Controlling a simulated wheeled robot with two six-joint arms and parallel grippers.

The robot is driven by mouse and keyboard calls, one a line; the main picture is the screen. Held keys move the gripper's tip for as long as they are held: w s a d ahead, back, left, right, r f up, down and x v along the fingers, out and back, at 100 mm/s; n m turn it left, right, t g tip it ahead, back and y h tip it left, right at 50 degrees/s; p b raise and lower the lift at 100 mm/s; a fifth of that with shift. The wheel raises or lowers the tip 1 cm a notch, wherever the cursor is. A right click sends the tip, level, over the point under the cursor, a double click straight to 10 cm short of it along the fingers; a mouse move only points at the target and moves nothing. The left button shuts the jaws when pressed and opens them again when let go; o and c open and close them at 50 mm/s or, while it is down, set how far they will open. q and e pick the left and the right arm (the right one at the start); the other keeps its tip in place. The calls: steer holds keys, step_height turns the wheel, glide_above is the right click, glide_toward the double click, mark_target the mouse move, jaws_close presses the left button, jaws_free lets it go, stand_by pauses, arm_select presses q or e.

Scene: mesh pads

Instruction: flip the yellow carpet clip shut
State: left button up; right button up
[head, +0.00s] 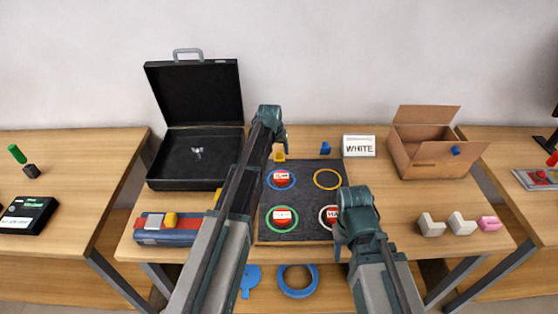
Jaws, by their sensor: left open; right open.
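The yellow carpet clip (279,155) sits at the back edge of the dark mat (304,176), left of centre. Its upper part appears raised, but it is too small to tell its angle. My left gripper (281,136) is open, just above and behind the yellow clip, with no clear contact. My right gripper (343,245) is open and empty over the mat's front right corner, away from the clip.
A blue clip (325,148) stands right of the yellow one. Red pads lie in coloured rings on the mat. A WHITE sign (359,146), cardboard box (424,150) and open black case (190,160) stand around. Bare table lies right of the mat.

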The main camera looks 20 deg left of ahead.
mark_target(279, 155)
arm_select(q)
steer(key=shift+b+x, duration=0.8)
steer(key=shift+x, duration=0.65)
steer(key=shift+r, duration=0.1)
arm_select(e)
step_height(279, 155, down, 3)
steer(key=shift+r, duration=0.2)
arm_select(q)
jaws_close()
arm_select(e)
steer(key=shift+f, duration=0.1)
